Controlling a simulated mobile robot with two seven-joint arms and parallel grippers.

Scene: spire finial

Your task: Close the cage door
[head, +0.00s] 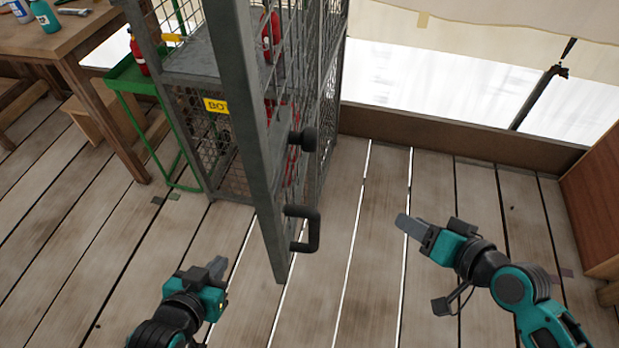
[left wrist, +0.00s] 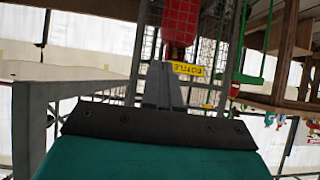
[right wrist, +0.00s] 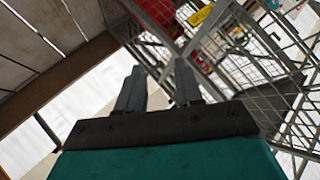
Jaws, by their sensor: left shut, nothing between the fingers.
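The grey metal cage door (head: 250,130) stands swung open in the head view, its free edge pointing toward me. It carries a black round knob (head: 303,139) and, lower, a black bar handle (head: 315,230). The mesh cage (head: 205,125) stands behind it, with red bottles inside. My left gripper (head: 217,268) is shut and empty, left of the door's lower end and apart from it. Its closed fingers (left wrist: 161,88) show in the left wrist view. My right gripper (head: 412,228) is to the right of the handle, apart from it. Its fingers (right wrist: 157,88) are spread and empty.
A green stand (head: 135,85) with a red bottle is beside the cage. A wooden table (head: 60,45) with bottles is at the upper left. A low wooden board (head: 460,140) runs along the back. A wooden cabinet (head: 598,180) is at the right. Plank floor around the door is clear.

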